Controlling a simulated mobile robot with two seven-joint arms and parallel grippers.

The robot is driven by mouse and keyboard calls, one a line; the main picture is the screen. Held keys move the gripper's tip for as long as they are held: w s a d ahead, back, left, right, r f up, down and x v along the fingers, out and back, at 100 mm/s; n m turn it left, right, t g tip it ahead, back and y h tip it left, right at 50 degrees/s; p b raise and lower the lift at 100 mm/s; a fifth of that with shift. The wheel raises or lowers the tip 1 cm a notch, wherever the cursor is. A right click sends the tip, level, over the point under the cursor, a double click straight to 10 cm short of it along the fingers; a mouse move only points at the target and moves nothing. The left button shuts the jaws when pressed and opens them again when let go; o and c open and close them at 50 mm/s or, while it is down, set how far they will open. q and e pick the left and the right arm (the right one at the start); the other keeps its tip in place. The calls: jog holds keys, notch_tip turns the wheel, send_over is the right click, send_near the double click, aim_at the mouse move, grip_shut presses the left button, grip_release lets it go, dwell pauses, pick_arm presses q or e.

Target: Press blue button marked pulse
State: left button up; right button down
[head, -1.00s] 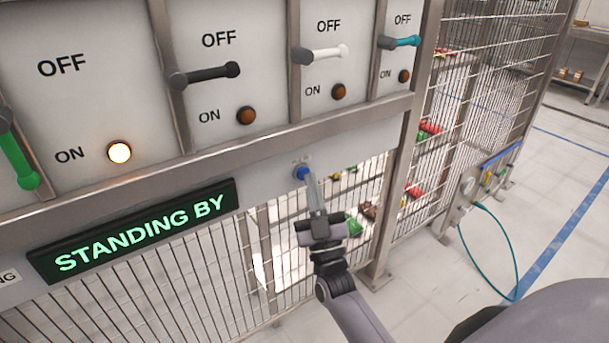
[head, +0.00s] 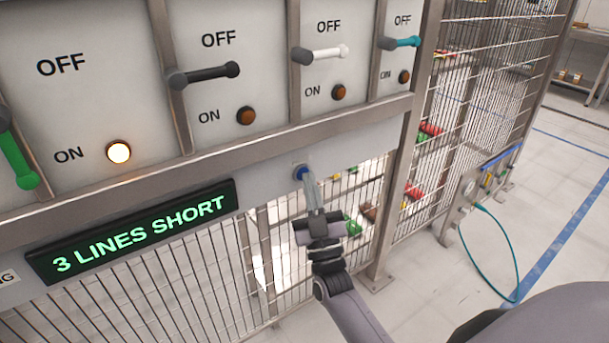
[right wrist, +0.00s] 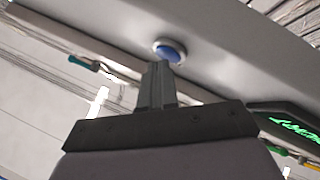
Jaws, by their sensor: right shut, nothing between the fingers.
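The blue button (head: 300,171) sits in a pale ring on the grey panel strip below the levers. It also shows in the right wrist view (right wrist: 170,52), just beyond my fingertips. My right gripper (head: 306,179) is shut and empty, its fingertips at the button's lower edge and hiding part of it. It shows in the right wrist view (right wrist: 157,68) too. I cannot tell whether the tips touch the button. The marking by the button is not readable now. A display (head: 135,230) left of the button reads "3 LINES SHORT". My left gripper is not in view.
Above are green (head: 18,160), black (head: 205,75), white (head: 320,53) and teal (head: 400,43) levers. The lamp (head: 119,152) by the green lever is lit; the others are dark. Wire mesh (head: 180,285) is below. A teal hose (head: 515,265) loops at the right over open floor.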

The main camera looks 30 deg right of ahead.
jog(key=shift+s, duration=0.15)
jog(key=shift+s+d+p, duration=0.1)
jog(key=shift+s+p, duration=0.4)
jog(key=shift+s, duration=0.15)
jog(key=s+p, duration=0.2)
jog(key=s, duration=0.3)
jog(key=shift+d+p, duration=0.2)
jog(key=shift+p, duration=0.1)
dwell(0.6)
